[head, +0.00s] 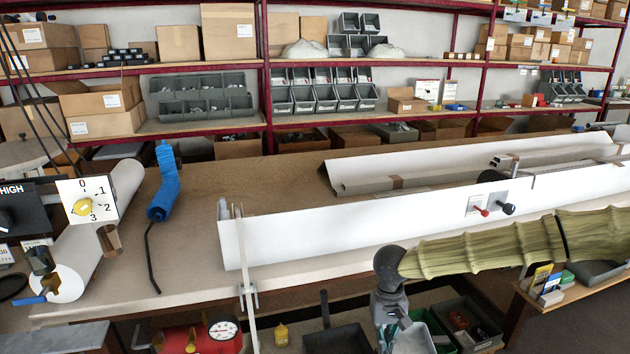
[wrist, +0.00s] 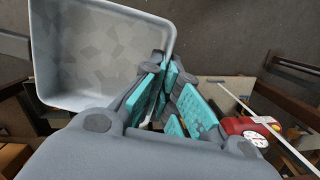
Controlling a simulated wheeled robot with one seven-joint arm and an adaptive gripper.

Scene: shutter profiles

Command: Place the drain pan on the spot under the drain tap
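The drain pan, a light grey rectangular tray (wrist: 100,55), fills the upper left of the wrist view. A small part of it shows low in the head view (head: 414,340), beside my gripper. My gripper (wrist: 167,72), with teal finger pads, is nearly closed on the pan's rim near one corner. In the head view my gripper (head: 392,328) is low, in front of the workbench. A red machine with a round white gauge (head: 205,338) stands below the bench; it also shows in the wrist view (wrist: 243,128). I cannot make out the drain tap or the spot under it.
The workbench (head: 290,195) holds long white profiles (head: 380,215) and a blue tool (head: 163,185). A dark tray (head: 335,340) and a yellow bottle (head: 281,335) sit below it. A dark bin with parts (head: 468,325) is right of my gripper. Bare floor shows in the wrist view (wrist: 225,35).

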